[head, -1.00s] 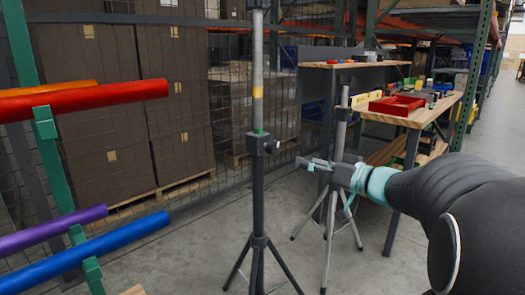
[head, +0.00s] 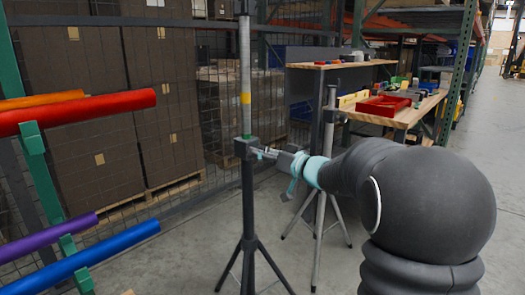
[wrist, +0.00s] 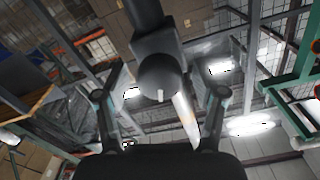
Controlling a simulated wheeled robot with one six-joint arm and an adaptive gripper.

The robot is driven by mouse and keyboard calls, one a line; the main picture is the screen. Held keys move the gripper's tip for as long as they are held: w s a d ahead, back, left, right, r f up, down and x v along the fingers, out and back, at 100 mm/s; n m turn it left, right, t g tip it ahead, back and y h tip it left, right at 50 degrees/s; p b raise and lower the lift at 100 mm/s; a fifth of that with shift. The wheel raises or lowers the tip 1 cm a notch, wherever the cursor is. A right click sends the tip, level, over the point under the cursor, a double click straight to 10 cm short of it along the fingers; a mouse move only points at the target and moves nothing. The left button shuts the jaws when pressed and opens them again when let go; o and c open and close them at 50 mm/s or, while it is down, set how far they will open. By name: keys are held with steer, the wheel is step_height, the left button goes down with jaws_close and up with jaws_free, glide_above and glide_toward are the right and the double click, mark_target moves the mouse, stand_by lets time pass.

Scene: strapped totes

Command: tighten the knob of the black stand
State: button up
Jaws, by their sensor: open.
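The black stand (head: 248,195) stands upright left of centre in the head view, on splayed legs, with a grey upper pole (head: 244,60) that has a yellow band. Its black collar (head: 240,148) is at mid-height. In the wrist view its round dark knob (wrist: 158,78) with a pale mark faces me, and the collar (wrist: 152,42) is behind it. My gripper (head: 262,153) reaches the collar from the right. In the wrist view its fingers are open, one on each side of the knob, with gaps. I cannot tell how deep the knob is between them.
A second, grey tripod stand (head: 322,200) is close behind my arm. A workbench (head: 410,115) with a red tray (head: 384,106) is further back right. Coloured tubes (head: 80,108) on a green rack are at left. Clear floor lies between rack and black stand.

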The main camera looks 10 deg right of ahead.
steer(key=shift+w+a, duration=0.2)
steer(key=shift+w, duration=0.1)
steer(key=c, duration=1.2)
steer(key=shift+o, duration=0.2)
